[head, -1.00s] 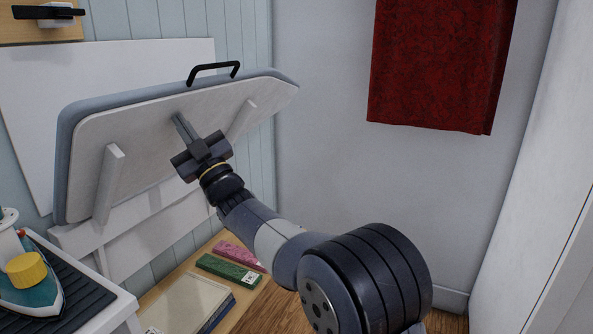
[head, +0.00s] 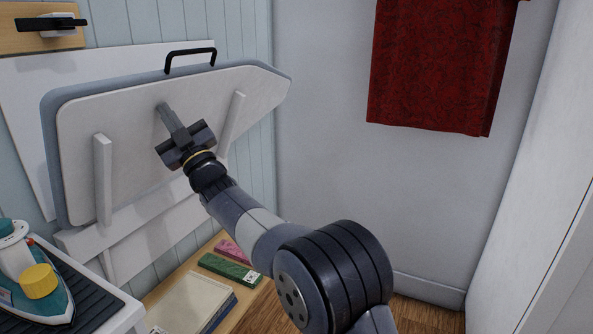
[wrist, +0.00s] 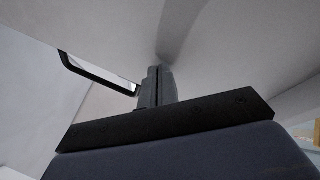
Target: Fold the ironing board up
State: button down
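The ironing board (head: 190,120) is swung up steeply against its white wall panel (head: 25,100), its pale underside facing me and its top edge leaning a little out from the wall. A black handle (head: 190,58) sits on its upper edge, and it also shows in the wrist view (wrist: 95,76). Two white struts (head: 103,180) stand out from the underside. My gripper (head: 165,112) has its fingers together with nothing between them. The fingertips (wrist: 155,72) are at the underside and appear to press on it; exact contact is hard to tell.
A black catch on a wooden block (head: 50,24) is at the upper left. An iron (head: 35,275) stands on a dark ribbed mat at lower left. A low wooden shelf holds boxes (head: 230,270). A red cloth (head: 435,65) hangs at right. The floor at right is clear.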

aim_at(155, 107)
jog(key=shift+w+a+r, duration=0.1)
jog(key=shift+a+r, duration=0.1)
jog(key=shift+r, duration=0.1)
jog(key=p+x, duration=0.2)
jog(key=shift+a+r, duration=0.15)
jog(key=shift+a, duration=0.35)
jog(key=shift+w+a+p, duration=0.15)
jog(key=shift+a+p, duration=0.3)
jog(key=shift+p, duration=0.05)
